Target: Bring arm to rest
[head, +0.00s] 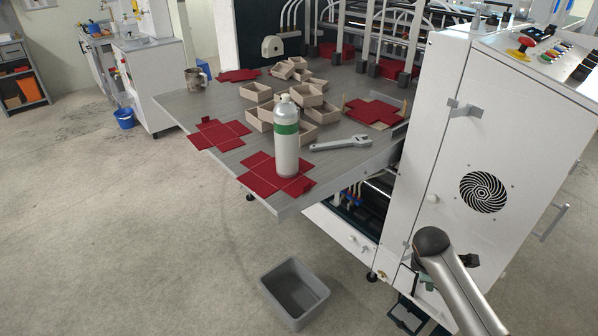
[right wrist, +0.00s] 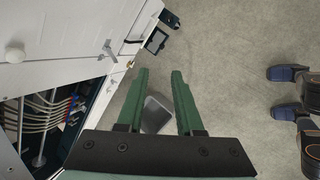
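My right arm (head: 462,290) comes in at the lower right of the head view, in front of the white machine cabinet. Its gripper is mostly hidden behind the arm there. In the right wrist view my right gripper (right wrist: 160,73) has two green fingers spread apart with nothing held between them. It points down over the floor, and the grey bin (right wrist: 156,113) shows beyond and between the fingers. My left arm and gripper are not in view.
The white cabinet (head: 450,150) stands close to my right arm. A grey table (head: 230,170) holds red box blanks (head: 270,178), beige boxes (head: 257,92), a green-banded bottle (head: 286,150), a wrench (head: 340,143) and a mug (head: 195,80). The grey bin (head: 294,290) stands on open floor.

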